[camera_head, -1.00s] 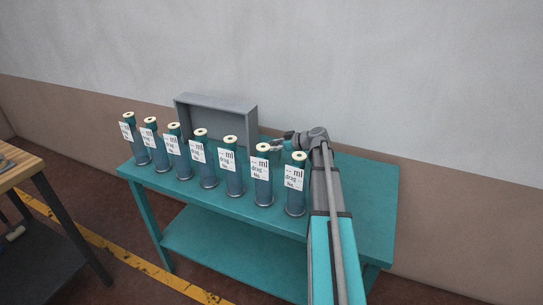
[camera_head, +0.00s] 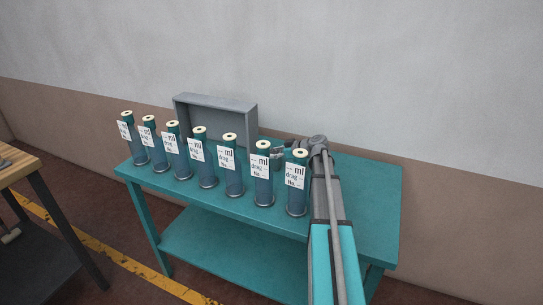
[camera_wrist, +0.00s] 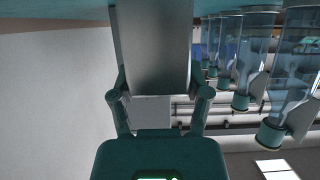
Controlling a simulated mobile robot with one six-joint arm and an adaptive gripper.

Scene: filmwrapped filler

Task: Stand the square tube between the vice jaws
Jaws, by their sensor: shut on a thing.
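In the wrist view a wide, flat-faced grey piece, which I take to be the square tube (camera_wrist: 153,45), lies between the two fingers of my gripper (camera_wrist: 157,90). My gripper is shut on it, with one finger at each side. The tube's far end runs out of the top of the picture. In the head view my gripper (camera_head: 281,148) is low over the teal table, behind the right-hand cylinders, which partly hide it. The tube cannot be made out there. No vice can be clearly seen.
A row of several labelled cylinders (camera_head: 232,170) stands along the front of the teal table (camera_head: 375,205), close to my gripper. An open grey box (camera_head: 218,103) stands on its side at the back. A wooden-topped bench (camera_head: 22,168) is at far left. The table's right end is clear.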

